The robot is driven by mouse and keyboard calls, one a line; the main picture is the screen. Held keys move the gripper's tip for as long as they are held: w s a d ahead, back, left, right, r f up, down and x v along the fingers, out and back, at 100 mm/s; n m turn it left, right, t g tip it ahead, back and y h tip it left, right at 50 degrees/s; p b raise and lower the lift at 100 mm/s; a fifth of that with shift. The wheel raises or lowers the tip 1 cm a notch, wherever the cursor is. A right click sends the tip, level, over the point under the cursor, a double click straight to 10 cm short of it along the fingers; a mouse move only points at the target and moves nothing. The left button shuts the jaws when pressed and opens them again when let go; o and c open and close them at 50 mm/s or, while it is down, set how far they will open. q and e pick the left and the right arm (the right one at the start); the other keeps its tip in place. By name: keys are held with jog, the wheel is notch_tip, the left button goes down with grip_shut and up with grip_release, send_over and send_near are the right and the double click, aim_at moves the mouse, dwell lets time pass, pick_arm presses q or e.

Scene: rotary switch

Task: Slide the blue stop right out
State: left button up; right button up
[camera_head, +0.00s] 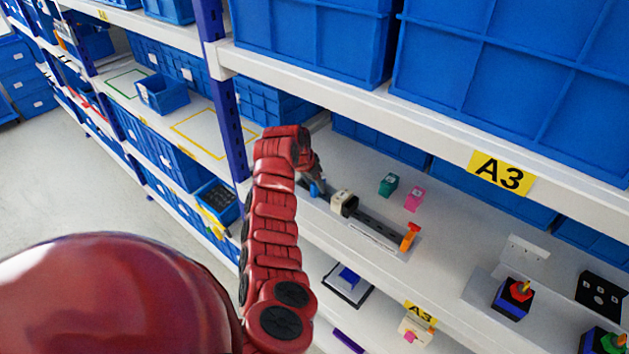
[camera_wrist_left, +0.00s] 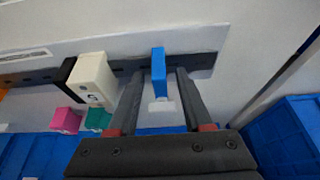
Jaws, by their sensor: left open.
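The blue stop (camera_head: 317,187) stands at the left end of a dark slotted rail (camera_head: 376,225) on the shelf. In the left wrist view the blue stop (camera_wrist_left: 158,68) shows between the fingers of my left gripper (camera_wrist_left: 161,76), with a small pale piece (camera_wrist_left: 160,106) below it. The fingers are open, one on each side, with visible gaps to the stop. In the head view my left gripper (camera_head: 315,180) is partly hidden behind its arm. My right gripper is not in view.
A cream and black block (camera_head: 343,202) sits on the rail beside the stop, and an orange stop (camera_head: 410,236) is at the right end. Teal (camera_head: 389,184) and pink (camera_head: 414,199) blocks stand behind. The upper shelf edge (camera_head: 440,120) overhangs.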

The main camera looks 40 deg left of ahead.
pick_arm(q)
jog(key=shift+c, duration=0.2)
grip_shut()
dwell(1.2)
